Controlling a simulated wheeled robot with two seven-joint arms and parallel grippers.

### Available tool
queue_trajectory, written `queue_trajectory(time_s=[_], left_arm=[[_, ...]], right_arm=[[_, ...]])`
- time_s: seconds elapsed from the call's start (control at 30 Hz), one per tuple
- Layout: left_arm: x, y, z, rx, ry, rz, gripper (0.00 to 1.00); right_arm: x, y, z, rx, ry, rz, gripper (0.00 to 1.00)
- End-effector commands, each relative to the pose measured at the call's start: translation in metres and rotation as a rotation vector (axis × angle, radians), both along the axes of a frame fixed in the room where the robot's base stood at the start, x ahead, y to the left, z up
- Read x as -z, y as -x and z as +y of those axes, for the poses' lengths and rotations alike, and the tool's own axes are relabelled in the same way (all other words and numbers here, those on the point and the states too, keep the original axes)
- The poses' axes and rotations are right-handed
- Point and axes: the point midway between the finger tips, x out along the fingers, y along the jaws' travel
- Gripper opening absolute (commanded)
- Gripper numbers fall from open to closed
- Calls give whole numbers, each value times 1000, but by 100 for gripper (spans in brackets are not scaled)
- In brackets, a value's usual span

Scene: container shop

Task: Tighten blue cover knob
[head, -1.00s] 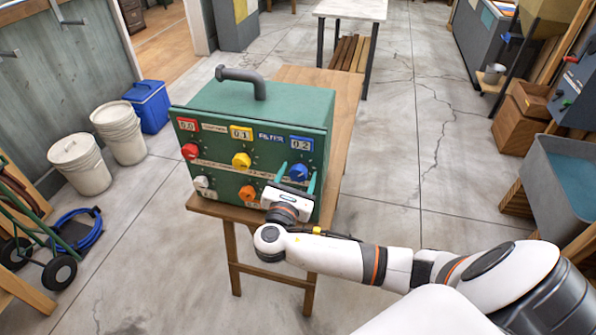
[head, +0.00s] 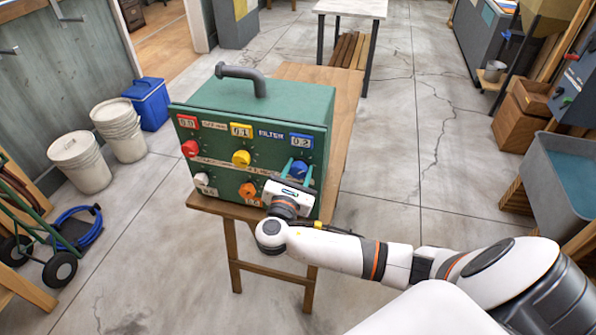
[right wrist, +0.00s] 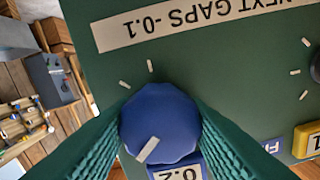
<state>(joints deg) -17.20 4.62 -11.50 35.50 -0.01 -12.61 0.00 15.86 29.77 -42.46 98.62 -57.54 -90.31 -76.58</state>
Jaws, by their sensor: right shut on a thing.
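The blue cover knob (head: 299,168) is at the right of the front of a green box (head: 252,100), below a blue label reading 0.2. My right gripper (head: 298,171) is at this knob, with its two green fingers on either side of it. In the right wrist view the faceted blue knob (right wrist: 160,118) fills the space between the fingers (right wrist: 160,130), which press on its sides. A white mark on its face lies slanted in that view. My left gripper is not in view.
The red knob (head: 190,148), yellow knob (head: 241,158), white knob (head: 202,179) and orange knob (head: 247,190) share the panel. The box stands on a wooden table (head: 340,130). White buckets (head: 80,160) stand at the left. The floor right of the table is open.

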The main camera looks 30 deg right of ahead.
Motion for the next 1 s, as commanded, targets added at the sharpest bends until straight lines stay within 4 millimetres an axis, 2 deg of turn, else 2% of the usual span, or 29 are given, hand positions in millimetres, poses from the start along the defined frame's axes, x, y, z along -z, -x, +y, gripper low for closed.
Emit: queue_trajectory(time_s=[0.7, 1.0], left_arm=[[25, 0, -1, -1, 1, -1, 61], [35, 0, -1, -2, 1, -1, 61]], right_arm=[[4, 1, 0, 2, -350, -404, 16], [3, 1, 0, 2, -449, -522, 16]])
